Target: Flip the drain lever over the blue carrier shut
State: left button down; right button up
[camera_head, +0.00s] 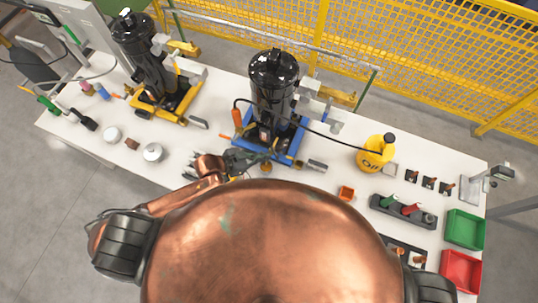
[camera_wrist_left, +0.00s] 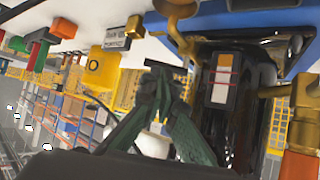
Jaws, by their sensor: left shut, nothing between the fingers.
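The blue carrier (camera_head: 297,147) stands at the middle of the table with a tall black compressor cylinder (camera_head: 272,80) on it. Its blue base also shows upside down along the top of the left wrist view (camera_wrist_left: 268,20). Brass fittings (camera_wrist_left: 190,44) hang beside the dark cylinder there. I cannot tell clearly which part is the drain lever. My left gripper (camera_head: 250,160) is at the carrier's front edge, shut and empty. In the left wrist view its green-grey fingertips (camera_wrist_left: 164,70) meet just left of the brass fittings; contact is unclear. My right gripper is out of view.
A yellow carrier (camera_head: 160,108) with another black cylinder stands at the left. A yellow oil can (camera_head: 375,153), a dark tool tray (camera_head: 403,211), a green bin (camera_head: 464,229) and a red bin (camera_head: 460,271) are at the right. A yellow mesh fence (camera_head: 430,60) runs behind the table.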

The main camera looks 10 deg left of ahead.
aim_at(275, 154)
pick_arm(q)
jog(key=shift+x, duration=1.4)
jog(key=shift+d+r+p, duration=0.1)
jog(key=shift+p, duration=0.4)
jog(key=shift+n, duration=0.3)
jog(key=shift+t+y, duration=0.3)
